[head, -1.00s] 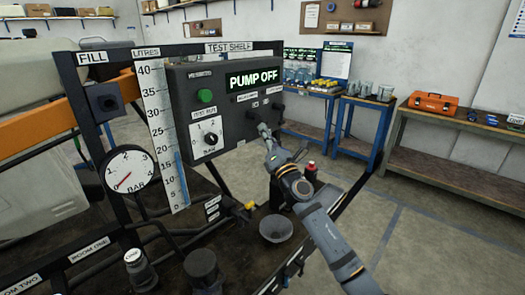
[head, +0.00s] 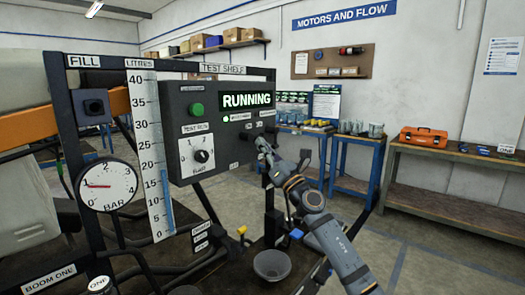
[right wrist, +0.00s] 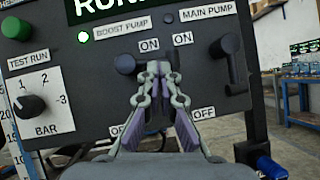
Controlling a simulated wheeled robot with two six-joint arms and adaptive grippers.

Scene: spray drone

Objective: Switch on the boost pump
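The dark control box (head: 178,108) shows a lit display (head: 246,99) reading RUNNING. My left gripper is not in view.
The main pump switch (right wrist: 230,50) is close to the right of my fingers, its light unlit. A green button (head: 196,109) and a test run dial (head: 202,156) are on the left of the box. The pressure gauge (head: 107,185) reads about 1 bar.

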